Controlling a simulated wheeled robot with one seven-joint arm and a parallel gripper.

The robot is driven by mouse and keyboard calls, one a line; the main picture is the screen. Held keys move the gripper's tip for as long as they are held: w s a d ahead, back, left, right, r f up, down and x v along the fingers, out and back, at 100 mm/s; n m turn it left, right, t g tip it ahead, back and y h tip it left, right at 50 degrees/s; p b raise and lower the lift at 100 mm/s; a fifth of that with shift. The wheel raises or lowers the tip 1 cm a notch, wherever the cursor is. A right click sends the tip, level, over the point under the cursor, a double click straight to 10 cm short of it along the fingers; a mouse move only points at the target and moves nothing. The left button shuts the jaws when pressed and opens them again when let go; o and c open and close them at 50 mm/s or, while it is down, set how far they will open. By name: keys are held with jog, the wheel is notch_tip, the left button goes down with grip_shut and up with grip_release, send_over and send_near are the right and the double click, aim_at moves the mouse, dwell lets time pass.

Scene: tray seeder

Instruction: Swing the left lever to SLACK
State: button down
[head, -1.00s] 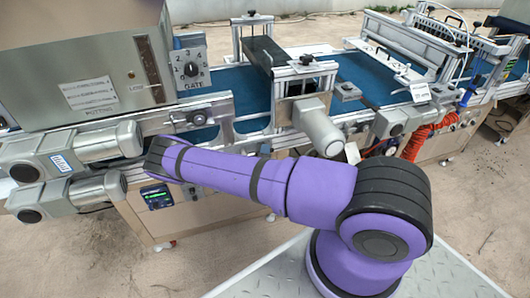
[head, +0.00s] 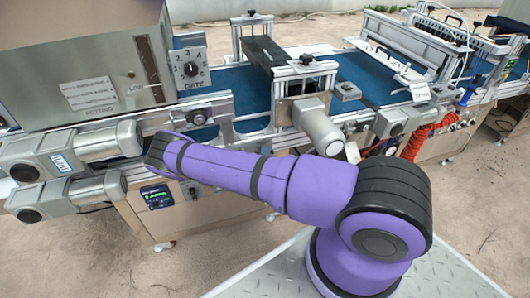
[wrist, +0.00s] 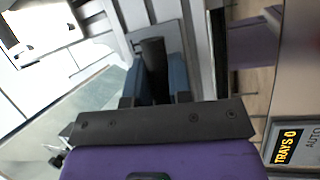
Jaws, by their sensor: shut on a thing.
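My gripper (wrist: 156,82) shows in the wrist view, its two blue-grey fingers on either side of a dark upright piece (wrist: 153,52). It is shut on this piece, which I take to be the left lever. The piece stands against a grey metal part of the machine. Its lower end is between the fingers, and its pivot and any SLACK marking cannot be made out. In the head view my purple arm reaches left to the machine's front rail, and its end hides the lever and the gripper.
Two grey motors (head: 88,143) (head: 75,193) stick out left of my arm's end. The GATE dial (head: 190,69) is above it. A small display (head: 157,196) is just below, reading TRAYS 0 in the wrist view (wrist: 287,146). A round grey motor (head: 322,132) stands to the right.

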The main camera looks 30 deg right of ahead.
jog(key=w+a+f+m+g+y, duration=0.2)
jog(key=a+f+m+y, duration=0.4)
jog(key=m, duration=0.7)
jog(key=shift+w+a+f+m+g+y, duration=0.25)
jog(key=shift+a+f+g, duration=0.25)
jog(key=shift+a+f, duration=0.65)
jog(key=shift+a+r, duration=0.15)
jog(key=shift+a, duration=0.05)
jog(key=c, duration=1.3)
grip_release()
jog(key=shift+c, duration=0.2)
jog(key=shift+s, duration=0.15)
jog(key=v, duration=1)
jog(key=shift+s+a+r, duration=0.1)
jog(key=shift+s+r, duration=0.05)
jog(key=shift+s, duration=0.1)
